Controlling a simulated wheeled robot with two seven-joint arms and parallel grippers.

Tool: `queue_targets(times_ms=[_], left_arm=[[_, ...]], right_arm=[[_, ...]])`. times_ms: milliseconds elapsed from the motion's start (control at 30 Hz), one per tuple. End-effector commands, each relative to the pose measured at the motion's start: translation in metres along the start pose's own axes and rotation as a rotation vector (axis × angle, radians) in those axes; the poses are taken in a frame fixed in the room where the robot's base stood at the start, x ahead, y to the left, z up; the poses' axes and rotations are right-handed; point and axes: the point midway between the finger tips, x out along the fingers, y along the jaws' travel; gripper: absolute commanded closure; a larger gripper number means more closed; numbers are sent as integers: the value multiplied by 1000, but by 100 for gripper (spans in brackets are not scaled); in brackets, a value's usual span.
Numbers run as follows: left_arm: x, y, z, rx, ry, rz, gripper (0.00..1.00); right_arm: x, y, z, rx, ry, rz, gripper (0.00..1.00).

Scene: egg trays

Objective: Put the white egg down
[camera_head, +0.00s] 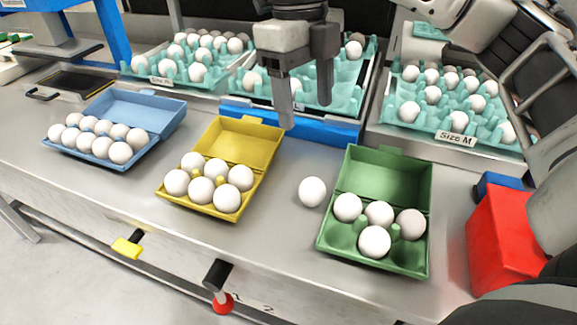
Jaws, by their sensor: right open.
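A white egg (312,192) lies loose on the grey table (285,235), between the yellow carton (246,143) and the green carton (387,177). It touches neither carton. My right gripper (305,113) is open and empty, pointing down above and behind the loose egg, in front of the middle teal tray. The green carton is open and holds several white eggs, with some cups empty at its front and left. The yellow carton is open and holds several white eggs. My left gripper is not in view.
An open blue carton (139,107) full of eggs stands at the left. Teal egg trays (408,112) line the back, the right one labelled Size M. A red box (500,240) stands at the right. Bare table surrounds the loose egg.

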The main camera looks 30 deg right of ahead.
Motion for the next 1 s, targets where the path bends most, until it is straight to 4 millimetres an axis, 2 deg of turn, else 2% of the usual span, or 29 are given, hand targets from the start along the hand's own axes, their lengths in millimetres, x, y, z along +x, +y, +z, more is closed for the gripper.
queue_targets(times_ms=[100, 233, 400, 667, 1000], left_arm=[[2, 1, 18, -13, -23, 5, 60], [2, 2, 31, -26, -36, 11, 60], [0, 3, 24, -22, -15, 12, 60], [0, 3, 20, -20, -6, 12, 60], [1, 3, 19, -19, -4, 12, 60]], right_arm=[[26, 0, -1, 1, 6, -1, 36], [56, 0, -1, 0, 7, 2, 36], [84, 0, -1, 1, 5, 1, 36], [104, 1, -1, -1, 2, 1, 36], [149, 5, -1, -2, 2, 2, 36]])
